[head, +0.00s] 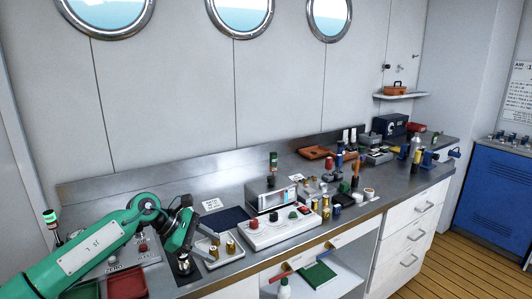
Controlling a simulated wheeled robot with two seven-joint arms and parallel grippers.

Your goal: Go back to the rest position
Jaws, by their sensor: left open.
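My left arm comes in from the lower left, green with dark joints. My left gripper (184,266) points down over the left part of the metal workbench (160,190), beside a small light tray (222,256) with brass-coloured fittings (230,247). The gripper is open. No held object can be made out, and its fingertips are dark and small. My right gripper does not show.
Right of the gripper stands a white panel (262,236) with coloured knobs, with a box-shaped meter (270,197) behind it. Red (128,283) and green (84,291) bins sit at the lower left. Several tools and fittings crowd the bench's right half. Portholes line the wall.

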